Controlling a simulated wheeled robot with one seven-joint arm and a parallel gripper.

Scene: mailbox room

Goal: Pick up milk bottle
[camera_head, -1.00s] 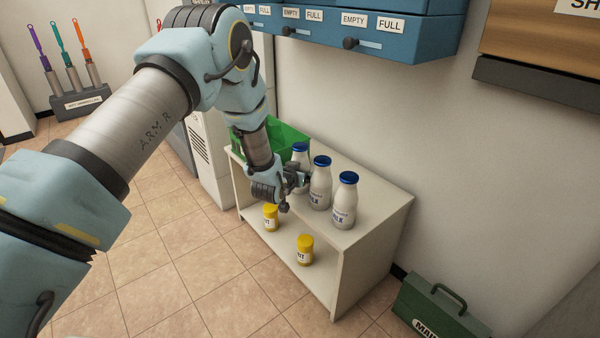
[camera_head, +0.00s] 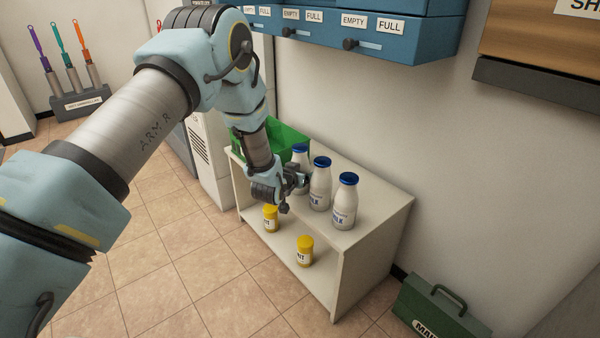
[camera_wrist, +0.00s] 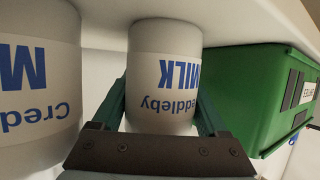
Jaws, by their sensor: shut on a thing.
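Three white milk bottles with blue caps stand in a row on top of the cream shelf unit (camera_head: 370,215). The left milk bottle (camera_head: 300,155) is partly hidden by my gripper (camera_head: 300,181). The middle milk bottle (camera_head: 320,186) and the right milk bottle (camera_head: 344,203) stand to its right. In the wrist view, my gripper (camera_wrist: 163,125) has a finger on each side of one milk bottle (camera_wrist: 165,75), shut on its body. Its label reads upside down. A second milk bottle (camera_wrist: 38,80) is close on the left.
A green crate (camera_head: 288,137) stands just left of the bottles; it also shows in the wrist view (camera_wrist: 240,85). Yellow-capped jars (camera_head: 305,250) stand on the lower shelf. Blue mailboxes (camera_head: 400,40) hang above. A green toolbox (camera_head: 440,310) is on the floor.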

